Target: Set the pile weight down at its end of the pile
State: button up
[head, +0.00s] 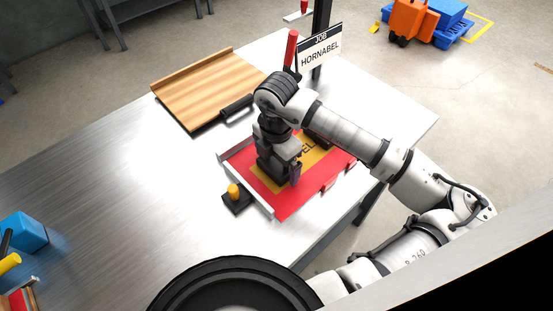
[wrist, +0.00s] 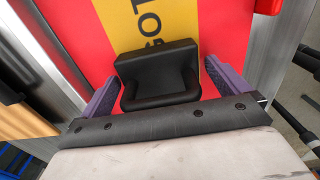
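The pile weight (wrist: 160,75) is a black block with a rounded handle, in the middle of the wrist view. It appears to sit on the near end of the red and yellow printed sheet pile (head: 292,205), over the yellow band. My gripper (wrist: 163,80) has its purple fingers on either side of the weight. They stand apart, with a thin strip of red visible beside the weight at the right finger. In the head view my gripper (head: 283,178) hides most of the weight. A second dark block (wrist: 268,5) lies at the other end of the pile.
A wooden board (head: 205,88) with a black handle (head: 237,107) lies behind the pile. A black base with an orange knob (head: 234,191) stands left of it. A job sign (head: 319,48) reads HORNABEL.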

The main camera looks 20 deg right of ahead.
jog(key=shift+r, duration=0.1)
notch_tip(320, 180, up, 12)
jog(key=b, duration=0.2)
jog(key=shift+b, duration=0.35)
jog(key=shift+s, duration=0.1)
dwell(0.4)
